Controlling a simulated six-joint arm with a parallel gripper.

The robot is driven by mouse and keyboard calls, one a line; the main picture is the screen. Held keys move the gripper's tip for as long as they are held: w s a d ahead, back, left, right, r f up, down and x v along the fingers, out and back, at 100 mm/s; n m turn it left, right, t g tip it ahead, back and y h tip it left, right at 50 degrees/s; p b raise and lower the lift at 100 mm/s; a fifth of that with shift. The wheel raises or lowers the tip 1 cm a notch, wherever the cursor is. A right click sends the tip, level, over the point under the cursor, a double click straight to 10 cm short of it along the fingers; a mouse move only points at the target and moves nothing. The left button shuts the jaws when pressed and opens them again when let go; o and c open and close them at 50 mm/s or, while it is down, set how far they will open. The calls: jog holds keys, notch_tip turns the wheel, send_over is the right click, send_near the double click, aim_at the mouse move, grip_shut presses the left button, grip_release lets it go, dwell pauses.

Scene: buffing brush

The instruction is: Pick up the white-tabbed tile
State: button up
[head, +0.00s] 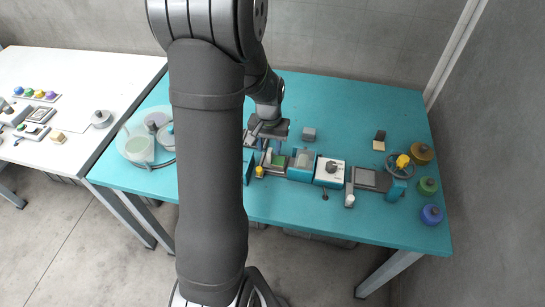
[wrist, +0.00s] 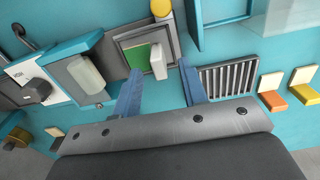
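A green tile (wrist: 138,56) with an upright white tab (wrist: 158,62) at its edge lies in a square grey-framed fixture (wrist: 122,38) in the wrist view. The green tile also shows small in the head view (head: 280,161), beside my arm. My gripper (wrist: 158,72) is open, with its blue fingers apart. The white tab appears between the fingertips in the wrist view, with visible gaps on both sides; I cannot tell the height between them. In the head view my gripper (head: 267,148) hangs just behind the fixture, its fingers pointing down.
Cream-tabbed orange (wrist: 272,100) and yellow (wrist: 305,93) tiles lie right of a slatted rack (wrist: 226,80). A dark tile with a cream tab (head: 379,141) lies at right. A yellow knob (wrist: 161,8), a teal unit (wrist: 80,65) and a white dial box (head: 329,172) stand close by.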

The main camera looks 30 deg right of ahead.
aim_at(270, 150)
jog(key=shift+d+f, duration=0.1)
jog(key=shift+f, duration=1.45)
grip_shut()
jog(key=shift+r, duration=0.15)
